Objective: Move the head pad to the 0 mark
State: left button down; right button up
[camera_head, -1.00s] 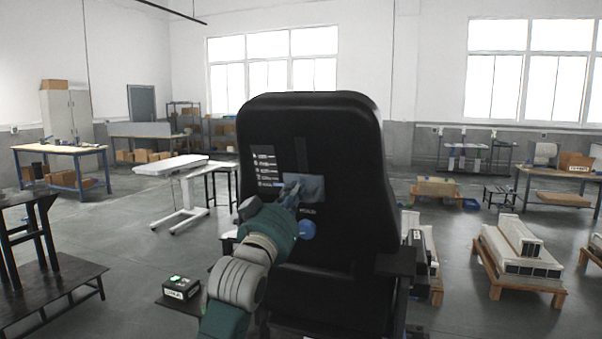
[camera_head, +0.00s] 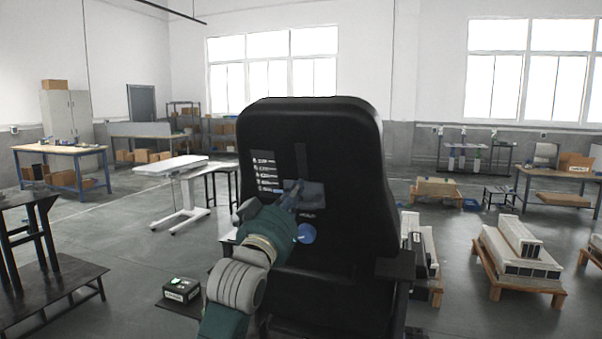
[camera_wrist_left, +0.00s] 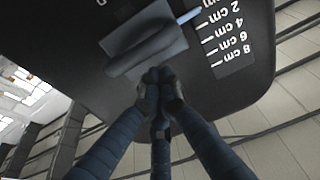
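The black head pad (camera_head: 340,140), a tall padded back, stands upright before me. A printed scale (camera_head: 265,172) with cm marks is on its left side. In the left wrist view the scale (camera_wrist_left: 232,35) appears upside down, with 2, 4, 6 and 8 cm legible. A pale pointer (camera_wrist_left: 188,16) there lies close to the 2 cm end; its exact reading is unclear. A grey plate with a raised dark handle (camera_wrist_left: 150,50) is beside it. My left gripper (camera_wrist_left: 160,76) has its fingertips together at the handle's edge, seemingly touching it. It also shows in the head view (camera_head: 292,197). My right gripper is out of view.
A round blue knob (camera_head: 306,234) sits below the plate. A small black box (camera_head: 181,290) with a green light is at lower left, and a dark bench (camera_head: 50,290) at far left. Open floor lies between.

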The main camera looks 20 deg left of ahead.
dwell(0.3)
pick_arm(q)
jog(key=v, duration=0.9)
dwell(0.5)
dwell(0.6)
